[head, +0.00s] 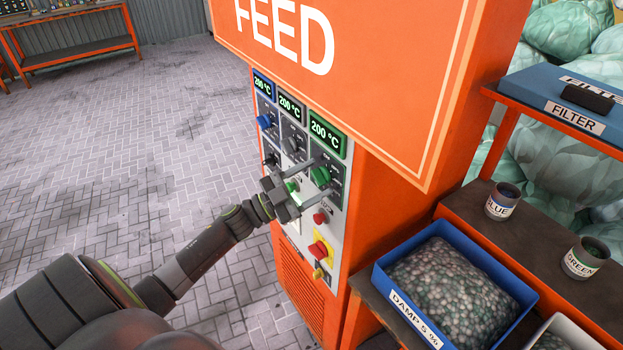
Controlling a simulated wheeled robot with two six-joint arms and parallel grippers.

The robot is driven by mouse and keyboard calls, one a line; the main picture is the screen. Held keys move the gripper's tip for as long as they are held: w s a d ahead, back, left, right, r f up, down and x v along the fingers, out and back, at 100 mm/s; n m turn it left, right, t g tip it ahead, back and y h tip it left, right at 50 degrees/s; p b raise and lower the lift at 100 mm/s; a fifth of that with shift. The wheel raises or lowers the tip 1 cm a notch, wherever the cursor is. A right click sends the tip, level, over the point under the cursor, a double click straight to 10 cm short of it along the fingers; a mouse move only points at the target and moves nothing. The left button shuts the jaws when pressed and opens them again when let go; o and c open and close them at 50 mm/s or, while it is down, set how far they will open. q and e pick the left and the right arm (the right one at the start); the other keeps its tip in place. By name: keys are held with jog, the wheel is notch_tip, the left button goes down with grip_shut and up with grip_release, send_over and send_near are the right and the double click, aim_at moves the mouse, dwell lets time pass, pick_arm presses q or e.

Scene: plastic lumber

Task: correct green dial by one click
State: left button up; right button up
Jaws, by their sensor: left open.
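The green dial (321,176) sits on the machine's control panel under the green display (327,135), which reads 200 °C. My left gripper (318,178) reaches in from the left, its two fingers open on either side of the green dial. I cannot tell whether the fingers touch it. My right gripper is not in view.
Below are a red button (320,217) and a red switch on a yellow plate (318,250). At right, a blue bin of pellets (383,255) labelled DAMP 5 % stands by cups marked BLUE (502,202) and GREEN (586,259). Open paved floor (120,150) lies left.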

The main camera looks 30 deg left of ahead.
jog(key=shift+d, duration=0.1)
pick_arm(q)
jog(key=c, duration=1)
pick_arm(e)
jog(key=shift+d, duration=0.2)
pick_arm(q)
jog(key=shift+m, duration=0.4)
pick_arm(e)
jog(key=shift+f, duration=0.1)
pick_arm(q)
jog(key=shift+a+r+m+g+h+b, duration=0.1)
jog(key=shift+m+g+h+b, duration=0.4)
jog(key=shift+m, duration=0.95)
jog(key=shift+f+m+g+y+b, duration=0.15)
jog(key=shift+m+g, duration=0.7)
jog(key=shift+m, duration=0.55)
jog(key=shift+a+r+m+g+h+b, duration=0.15)
jog(key=shift+m+g+h+b, duration=0.35)
jog(key=shift+m, duration=0.95)
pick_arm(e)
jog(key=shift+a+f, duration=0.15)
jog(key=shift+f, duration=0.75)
pick_arm(q)
jog(key=shift+d+y, duration=0.1)
jog(key=shift+y, duration=0.15)
jog(key=o, duration=1)
